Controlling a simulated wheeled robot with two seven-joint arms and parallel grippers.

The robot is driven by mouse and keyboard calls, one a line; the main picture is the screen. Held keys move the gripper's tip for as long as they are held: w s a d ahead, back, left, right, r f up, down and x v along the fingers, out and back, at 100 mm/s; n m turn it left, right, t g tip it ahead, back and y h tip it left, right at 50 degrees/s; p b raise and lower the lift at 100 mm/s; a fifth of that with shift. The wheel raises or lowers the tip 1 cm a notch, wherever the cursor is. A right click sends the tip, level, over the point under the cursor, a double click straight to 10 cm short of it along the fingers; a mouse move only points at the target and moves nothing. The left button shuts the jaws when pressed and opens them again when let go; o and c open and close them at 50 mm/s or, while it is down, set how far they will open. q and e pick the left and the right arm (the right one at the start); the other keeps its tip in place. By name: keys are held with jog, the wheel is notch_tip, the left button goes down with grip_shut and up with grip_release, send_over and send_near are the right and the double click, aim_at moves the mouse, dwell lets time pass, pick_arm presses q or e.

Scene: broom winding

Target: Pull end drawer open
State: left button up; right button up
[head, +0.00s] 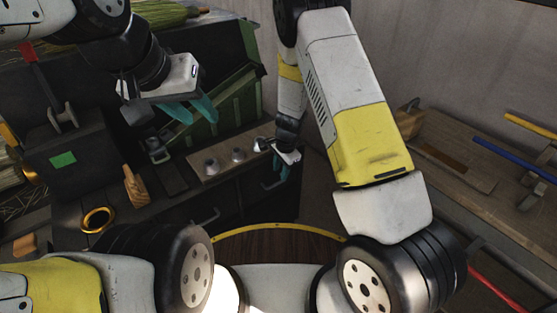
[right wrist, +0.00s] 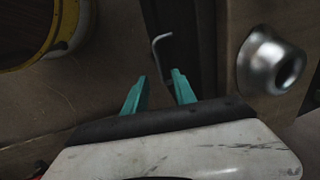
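My right gripper (head: 281,168) is at the right end of this bench, fingers pointing down. In the right wrist view its two teal fingers (right wrist: 159,86) are apart and nothing is between them. A thin bent metal handle (right wrist: 161,50) lies just beyond the fingertips, on a dark front. The end drawer's outline is mostly hidden in the head view. My left gripper (head: 191,108) hangs empty above the bench, its teal fingers apart.
Several metal cups sit on a wooden strip (head: 225,160) on the bench; one cup (right wrist: 272,60) is close right of my right gripper. A green crate (head: 225,108) stands behind. A brass ring (head: 98,220) is at left. A wooden bench (head: 450,150) with coloured rods is at right.

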aim_at(278, 183)
jog(key=f, duration=0.4)
jog(key=w+f, duration=0.1)
jog(key=f, duration=0.1)
jog(key=shift+a, duration=0.35)
grip_shut()
jog(key=shift+r, duration=0.1)
dwell(0.9)
